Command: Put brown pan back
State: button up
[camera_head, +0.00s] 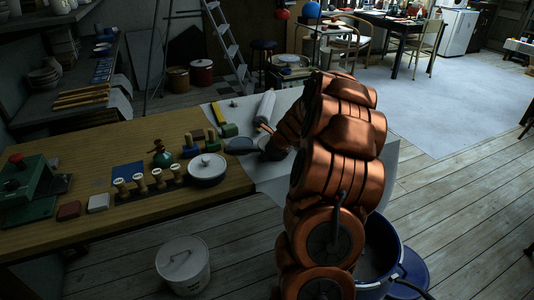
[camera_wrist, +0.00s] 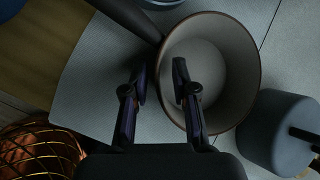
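In the wrist view, a round vessel with a brown rim and grey inside, seemingly the brown pan (camera_wrist: 236,72), lies at the upper middle. A dark bar, perhaps its handle, meets its rim at the upper left. My gripper (camera_wrist: 160,82) is open over the vessel's left rim. One finger shows outside the rim and the other over the inside. A gap shows between the fingertips, and I cannot tell whether they touch the rim.
A white lidded bucket (camera_head: 183,264) stands on the floor in front. A blue bucket (camera_head: 374,255) stands right of my arm. Open floor lies farther right.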

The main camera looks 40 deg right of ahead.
dwell(0.3)
jog(key=v, duration=1.2)
jog(key=s+a+n+g+y, duration=0.25)
jog(key=a+n, duration=0.55)
jog(key=a, duration=0.6)
jog(key=s+a+n+g+y, duration=0.25)
jog(key=a+n, duration=0.45)
jog(key=a, duration=0.7)
jog(key=s+a+n+g+h, duration=0.2)
jog(key=s+a+n, duration=0.2)
jog(key=s+n, duration=0.4)
jog(key=s+a+f+n+g+h, duration=0.1)
jog(key=s+a+n+g, duration=0.2)
jog(key=s+n, duration=0.6)
jog(key=s+a, duration=0.2)
jog(key=s, duration=0.6)
jog(key=shift+a+n+h, duration=0.2)
jog(key=shift+n+h, duration=0.1)
jog(key=shift+h, duration=0.1)
jog(key=shift+s, duration=0.1)
